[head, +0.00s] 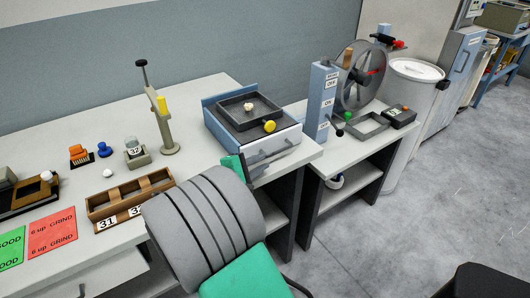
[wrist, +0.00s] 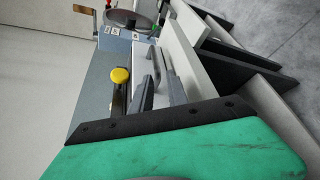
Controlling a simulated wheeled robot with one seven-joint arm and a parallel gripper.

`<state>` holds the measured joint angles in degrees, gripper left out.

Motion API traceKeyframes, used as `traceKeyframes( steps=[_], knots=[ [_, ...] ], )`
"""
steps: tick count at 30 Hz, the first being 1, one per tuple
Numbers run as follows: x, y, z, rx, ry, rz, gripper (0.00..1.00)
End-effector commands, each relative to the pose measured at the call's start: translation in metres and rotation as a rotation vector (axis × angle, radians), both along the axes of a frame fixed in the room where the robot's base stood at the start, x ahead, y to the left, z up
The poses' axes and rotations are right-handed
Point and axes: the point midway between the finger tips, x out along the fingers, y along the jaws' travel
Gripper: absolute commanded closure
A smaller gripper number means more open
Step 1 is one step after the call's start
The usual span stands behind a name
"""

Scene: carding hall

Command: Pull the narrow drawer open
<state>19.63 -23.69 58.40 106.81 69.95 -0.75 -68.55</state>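A low blue-and-grey box (head: 208,110) stands on the bench, with a pale drawer front (head: 285,137) on its near side. The front carries a grey bar handle, clearest in the wrist view (wrist: 157,65), and appears closed. My gripper (head: 275,157) is in front of the drawer front; its green and black body fills the lower wrist view. Its two dark fingers (wrist: 161,80) are apart, with the handle just beyond or between the tips. I cannot tell whether they touch it. A yellow knob (head: 269,126) shows above the drawer, also in the wrist view (wrist: 121,75).
A dark open tray (head: 232,104) with a small pale item lies on the box. A blue labelled post (head: 319,100) and a large wheel (head: 362,82) stand right of it.

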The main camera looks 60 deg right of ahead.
Motion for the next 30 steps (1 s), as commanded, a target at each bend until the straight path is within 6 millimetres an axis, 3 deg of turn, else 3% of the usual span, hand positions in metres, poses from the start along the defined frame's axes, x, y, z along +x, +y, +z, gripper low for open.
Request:
traceKeyframes(
  steps=[5,12,16,25,30],
  knots=[
    [-0.014,-0.017,0.003,-0.045,0.071,-0.015,0.80],
    [-0.025,-0.063,-0.007,-0.043,0.068,-0.027,0.80],
    [-0.026,-0.080,-0.011,-0.042,0.067,-0.023,0.80],
    [-0.024,-0.084,-0.012,-0.041,0.066,-0.017,0.80],
    [-0.024,-0.083,-0.012,-0.041,0.066,-0.014,0.93]
  ],
)
